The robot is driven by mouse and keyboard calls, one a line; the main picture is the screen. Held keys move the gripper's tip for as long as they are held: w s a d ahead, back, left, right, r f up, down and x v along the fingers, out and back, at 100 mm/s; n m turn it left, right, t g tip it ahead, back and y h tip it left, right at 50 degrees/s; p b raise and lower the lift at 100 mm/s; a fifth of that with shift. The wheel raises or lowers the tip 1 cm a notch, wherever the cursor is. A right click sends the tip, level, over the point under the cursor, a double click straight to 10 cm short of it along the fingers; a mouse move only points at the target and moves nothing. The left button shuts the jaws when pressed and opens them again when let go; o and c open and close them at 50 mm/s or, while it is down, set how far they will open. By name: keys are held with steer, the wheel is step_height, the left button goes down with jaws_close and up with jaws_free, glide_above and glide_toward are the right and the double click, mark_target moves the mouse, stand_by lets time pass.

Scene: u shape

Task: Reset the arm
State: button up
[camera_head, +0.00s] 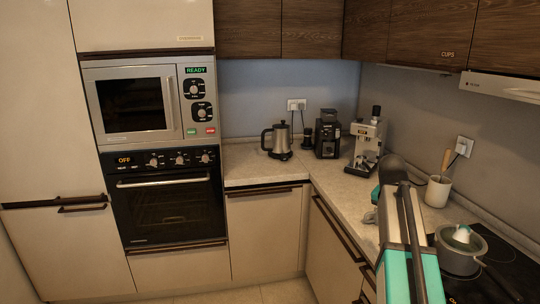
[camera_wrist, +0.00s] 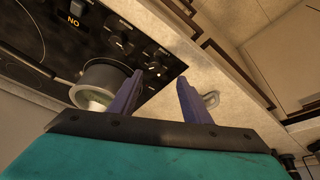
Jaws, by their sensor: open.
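My gripper (camera_wrist: 155,92) shows in the wrist view with its two purple fingers spread apart and nothing between them. Past the fingers lie the hob's knobs and the counter edge. In the head view my teal and black arm (camera_head: 399,270) reaches up at the lower right, over the counter beside the hob. The fingers cannot be made out in the head view.
A pot (camera_head: 460,250) stands on the black hob (camera_head: 500,272), right of my arm. A white utensil holder (camera_head: 438,191), an espresso machine (camera_head: 364,146), a grinder (camera_head: 327,135) and a kettle (camera_head: 277,141) stand on the counter (camera_head: 262,168). Oven and microwave doors are shut.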

steer(key=s+a+f+n+y, duration=0.1)
steer(key=a+f+n, duration=0.2)
steer(key=a+f, duration=0.65)
steer(key=s+a+f+n+y, duration=0.1)
steer(key=a+f+n, duration=0.35)
steer(key=f, duration=0.85)
steer(key=s+a+f+n+g+y, duration=0.1)
steer(key=s+a+f, duration=0.4)
steer(key=a+f, duration=0.25)
steer(key=s+a+f+n+g+y, duration=0.1)
steer(key=s+a+f+n, duration=0.1)
steer(key=s+a+f, duration=0.5)
steer(key=s+f+g, duration=0.3)
steer(key=s+f, duration=0.7)
steer(key=s, duration=0.2)
steer(key=s+f+g, duration=0.2)
steer(key=s+f, duration=0.7)
steer(key=s, duration=0.4)
steer(key=shift+d+f+g, duration=0.35)
steer(key=shift+g, duration=0.05)
